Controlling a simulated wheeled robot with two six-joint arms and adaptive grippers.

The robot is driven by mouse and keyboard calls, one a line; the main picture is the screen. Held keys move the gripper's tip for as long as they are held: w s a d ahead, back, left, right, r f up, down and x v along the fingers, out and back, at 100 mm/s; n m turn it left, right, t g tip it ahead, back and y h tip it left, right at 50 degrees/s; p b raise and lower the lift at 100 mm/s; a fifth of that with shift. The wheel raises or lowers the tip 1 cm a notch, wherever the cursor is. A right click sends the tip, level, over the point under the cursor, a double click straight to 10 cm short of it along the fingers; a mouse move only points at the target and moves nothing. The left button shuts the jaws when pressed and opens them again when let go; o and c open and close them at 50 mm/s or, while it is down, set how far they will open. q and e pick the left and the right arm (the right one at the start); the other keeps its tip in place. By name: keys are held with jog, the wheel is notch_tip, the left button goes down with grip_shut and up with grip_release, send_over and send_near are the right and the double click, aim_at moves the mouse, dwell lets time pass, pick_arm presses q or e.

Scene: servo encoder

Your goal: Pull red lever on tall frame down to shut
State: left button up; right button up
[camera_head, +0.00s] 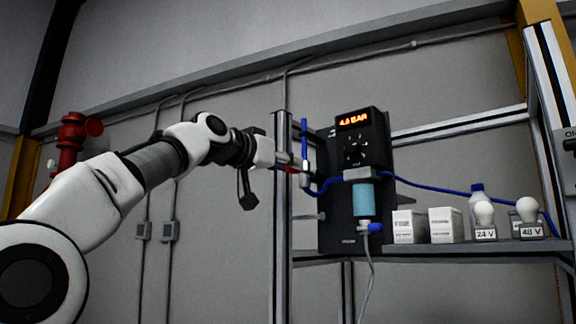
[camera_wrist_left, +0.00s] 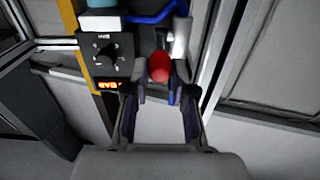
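The red lever (camera_head: 292,170) is on the tall frame (camera_head: 282,240), beside the upright metal post. In the head view it is small and partly covered by my left gripper (camera_head: 284,164), which reaches in from the left at about its height. In the left wrist view its rounded red end (camera_wrist_left: 159,67) lies between the two fingertips of my left gripper (camera_wrist_left: 160,78). The fingers are drawn in close, with no clear gap beside the red end, so they look shut on it. The lever's pivot is hard to make out. My right gripper is not in view.
A black panel with a dial (camera_head: 356,150) and a lit display stands just right of the lever. Below it hangs a light-blue cylinder (camera_head: 363,200). A blue hose (camera_head: 440,190) runs right. White boxes (camera_head: 446,225) and bulbs stand on the shelf (camera_head: 450,247). A red valve (camera_head: 71,140) is far left.

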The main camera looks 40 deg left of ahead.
pick_arm(q)
jog(key=o, duration=0.8)
jog(key=shift+s, duration=0.1)
jog(key=s+b, duration=0.6)
jog(key=s, duration=0.3)
jog(key=shift+a+b, duration=0.35)
jog(key=shift+b, duration=0.05)
